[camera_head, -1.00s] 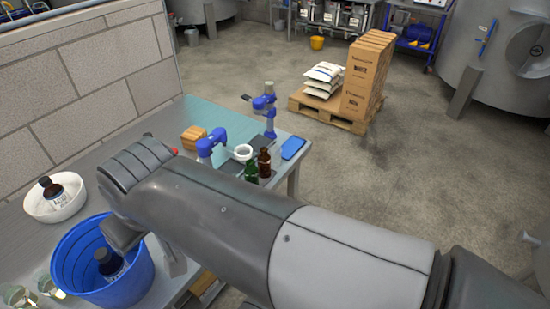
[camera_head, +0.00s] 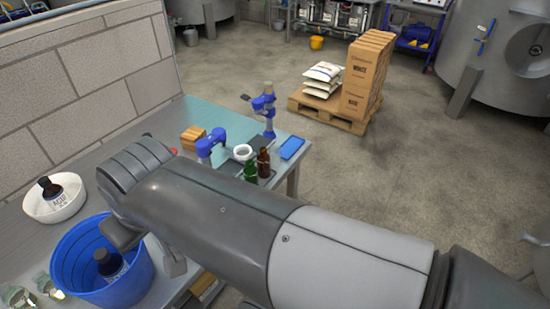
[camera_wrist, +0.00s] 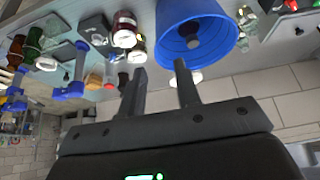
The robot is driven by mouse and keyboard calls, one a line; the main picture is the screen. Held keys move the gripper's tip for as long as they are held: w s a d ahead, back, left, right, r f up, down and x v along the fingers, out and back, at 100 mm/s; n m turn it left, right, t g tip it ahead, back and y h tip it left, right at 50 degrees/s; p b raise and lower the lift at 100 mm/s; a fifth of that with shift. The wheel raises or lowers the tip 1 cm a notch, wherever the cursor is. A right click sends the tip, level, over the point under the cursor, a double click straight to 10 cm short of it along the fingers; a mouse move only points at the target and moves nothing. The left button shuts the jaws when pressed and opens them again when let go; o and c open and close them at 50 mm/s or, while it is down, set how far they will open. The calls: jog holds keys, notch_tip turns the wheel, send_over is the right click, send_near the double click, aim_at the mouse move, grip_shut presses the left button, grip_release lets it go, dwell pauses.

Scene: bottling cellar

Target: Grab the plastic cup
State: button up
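I cannot pick out the plastic cup with certainty. Clear, cup-like vessels (camera_head: 18,296) stand at the lower left of the bench in the head view, partly cut off by the frame edge. Clear items also show beside the bucket in the wrist view (camera_wrist: 247,18), too small to tell apart. My gripper (camera_wrist: 160,72) is open and empty in the wrist view, its two fingers spread apart below the blue bucket in the picture. In the head view my arm hides the gripper's fingers.
A blue bucket (camera_head: 75,268) with a dark labelled bottle (camera_head: 108,262) inside stands near my arm. A white bowl (camera_head: 34,212) holds another bottle. Green (camera_head: 250,171) and brown (camera_head: 263,162) bottles, a white ring-shaped item (camera_head: 243,152) and blue equipment crowd the far bench end.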

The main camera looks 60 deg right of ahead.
jog(key=shift+w, duration=0.1)
jog(key=w+d+r+m+g, duration=0.1)
jog(key=w+d+r+g, duration=0.1)
jog(key=w+d, duration=0.8)
jog(key=w+d+f+m+g, duration=0.1)
jog(key=w+d+f, duration=0.1)
jog(key=d, duration=0.7)
jog(key=w+d+f, duration=0.2)
jog(key=d, duration=0.7)
jog(key=m+g, duration=0.2)
jog(key=g, duration=0.1)
send_near(275, 157)
jog(key=d, duration=0.3)
jog(key=f, duration=0.5)
jog(key=shift+w+d+f, duration=0.2)
jog(key=shift+w+f, duration=0.05)
jog(key=shift+w, duration=0.05)
jog(key=shift+s+d+f, duration=0.15)
jog(key=shift+f, duration=2.8)
jog(key=shift+c, duration=0.4)
